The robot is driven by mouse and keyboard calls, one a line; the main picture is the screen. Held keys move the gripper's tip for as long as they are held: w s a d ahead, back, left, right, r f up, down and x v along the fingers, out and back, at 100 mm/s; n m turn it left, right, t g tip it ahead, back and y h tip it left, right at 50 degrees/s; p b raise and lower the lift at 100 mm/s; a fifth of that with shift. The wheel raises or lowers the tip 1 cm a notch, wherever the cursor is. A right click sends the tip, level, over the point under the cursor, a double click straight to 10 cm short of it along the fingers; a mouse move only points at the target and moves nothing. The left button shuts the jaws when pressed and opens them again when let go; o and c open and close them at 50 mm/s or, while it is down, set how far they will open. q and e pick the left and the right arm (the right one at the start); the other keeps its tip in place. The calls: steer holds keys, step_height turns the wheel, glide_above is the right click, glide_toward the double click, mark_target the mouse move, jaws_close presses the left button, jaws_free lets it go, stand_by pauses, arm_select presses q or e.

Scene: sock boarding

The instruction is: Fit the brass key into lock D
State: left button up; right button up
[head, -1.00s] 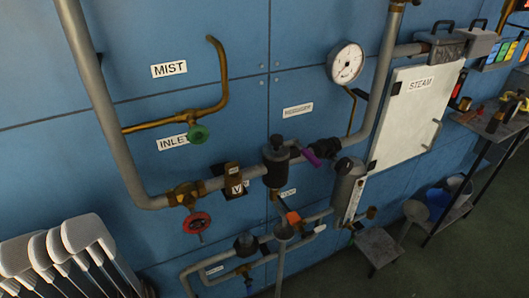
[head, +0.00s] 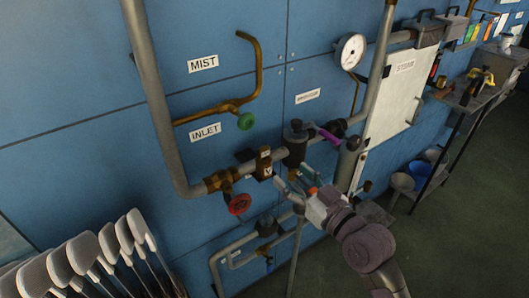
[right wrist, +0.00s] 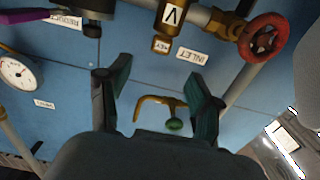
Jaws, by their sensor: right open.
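A small brass piece with a KEY tag (right wrist: 162,44) shows beside the white V plate (right wrist: 172,14) in the right wrist view; I take it for the brass key. In the head view, a brass block (head: 264,166) with the V mark sits on the grey pipe, between the red handwheel and the black valve. My right gripper (head: 294,179) is in front of the pipes, just below and right of that block. Its fingers (right wrist: 148,82) are spread and empty in the right wrist view, apart from the KEY piece. I cannot make out lock D. My left gripper is out of view.
A red handwheel (head: 239,204), a black valve (head: 295,143) with a purple lever (head: 329,137), and a gauge (head: 351,51) stick out nearby. The STEAM cabinet (head: 400,95) is to the right. White paddle-shaped forms (head: 88,252) stand lower left. The floor at lower right is clear.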

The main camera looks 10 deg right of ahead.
mark_target(266, 151)
steer(key=p+x, duration=0.1)
steer(key=x, duration=0.5)
steer(key=shift+w+a, duration=0.1)
steer(key=x, duration=0.1)
steer(key=p+x, duration=0.1)
steer(key=x, duration=0.2)
steer(key=shift+w+a+r+p, duration=0.2)
steer(key=shift+w+r+p, duration=0.05)
steer(key=shift+r+p, duration=0.05)
steer(key=shift+w+a+f, duration=0.1)
steer(key=shift+w+a, duration=0.1)
steer(key=shift+w, duration=0.3)
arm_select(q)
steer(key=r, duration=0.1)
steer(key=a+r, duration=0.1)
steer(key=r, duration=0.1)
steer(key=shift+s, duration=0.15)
arm_select(e)
jaws_close()
